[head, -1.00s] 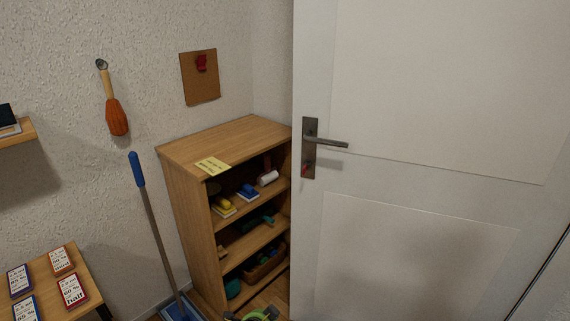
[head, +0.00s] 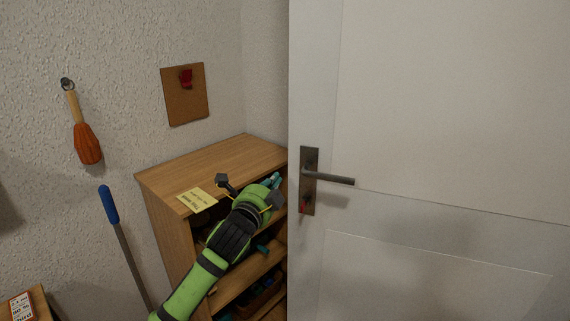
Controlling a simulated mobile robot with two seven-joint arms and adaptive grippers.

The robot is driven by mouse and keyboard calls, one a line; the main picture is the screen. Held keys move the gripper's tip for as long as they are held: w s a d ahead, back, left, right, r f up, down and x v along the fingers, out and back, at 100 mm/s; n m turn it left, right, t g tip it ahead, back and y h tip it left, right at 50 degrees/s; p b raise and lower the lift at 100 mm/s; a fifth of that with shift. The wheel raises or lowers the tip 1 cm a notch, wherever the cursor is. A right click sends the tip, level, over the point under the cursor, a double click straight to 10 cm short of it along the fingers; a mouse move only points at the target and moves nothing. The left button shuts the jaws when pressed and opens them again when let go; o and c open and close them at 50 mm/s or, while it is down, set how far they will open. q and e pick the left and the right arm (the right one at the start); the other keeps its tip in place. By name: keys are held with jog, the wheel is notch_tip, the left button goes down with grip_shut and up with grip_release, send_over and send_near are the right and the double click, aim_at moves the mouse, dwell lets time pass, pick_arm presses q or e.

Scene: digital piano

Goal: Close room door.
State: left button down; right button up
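The white room door (head: 430,120) stands open and fills the right half of the head view. Its dark lever handle (head: 328,179) sits on a metal plate near the door's left edge, with a red key (head: 303,207) below it. My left gripper (head: 248,190) is in front of the wooden shelf, left of the door's edge and apart from the handle. Its two dark fingers are spread, with nothing seen between them. My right gripper is not in view.
A wooden shelf (head: 215,163) with a yellow note (head: 197,200) stands against the wall by the door's edge. A blue-handled broom or mop (head: 108,205) leans left of it. A duster (head: 86,143) and a corkboard (head: 187,95) hang on the wall.

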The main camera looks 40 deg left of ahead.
aim_at(289, 161)
pick_arm(q)
jog(key=p+x, duration=0.1)
jog(key=x, duration=0.6)
jog(key=shift+w, duration=0.15)
jog(key=shift+w+a+f+p, duration=0.15)
jog(key=shift+w+a+p, duration=0.15)
jog(key=shift+w, duration=0.3)
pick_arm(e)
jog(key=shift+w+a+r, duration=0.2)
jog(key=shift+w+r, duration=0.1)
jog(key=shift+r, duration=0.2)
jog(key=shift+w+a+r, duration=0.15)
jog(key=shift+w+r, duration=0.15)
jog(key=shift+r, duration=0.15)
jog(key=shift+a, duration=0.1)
